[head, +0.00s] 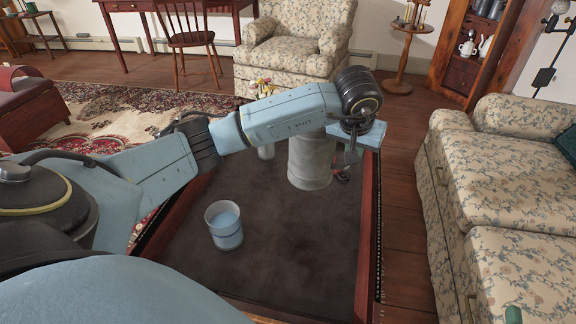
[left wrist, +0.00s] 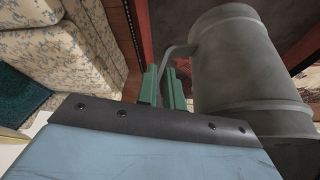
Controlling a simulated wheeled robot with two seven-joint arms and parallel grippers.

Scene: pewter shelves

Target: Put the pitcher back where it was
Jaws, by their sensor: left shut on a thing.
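The grey metal pitcher (head: 310,162) appears upright over the far right part of the dark tabletop (head: 270,250). My left arm passes in front of its top. I cannot tell whether its base touches the tabletop. In the left wrist view the pitcher (left wrist: 245,75) fills the right side, with its handle (left wrist: 178,52) towards my green fingers. My left gripper (left wrist: 162,88) is shut on the pitcher at its handle. In the head view its fingers are mostly hidden. A green piece at the bottom right may be my right gripper (head: 513,314); too little shows to tell its state.
A blue-tinted cup (head: 224,228) stands near the table's left front. The table has a raised wooden edge (head: 370,230). A floral sofa (head: 510,190) is at right. The table's front middle is clear.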

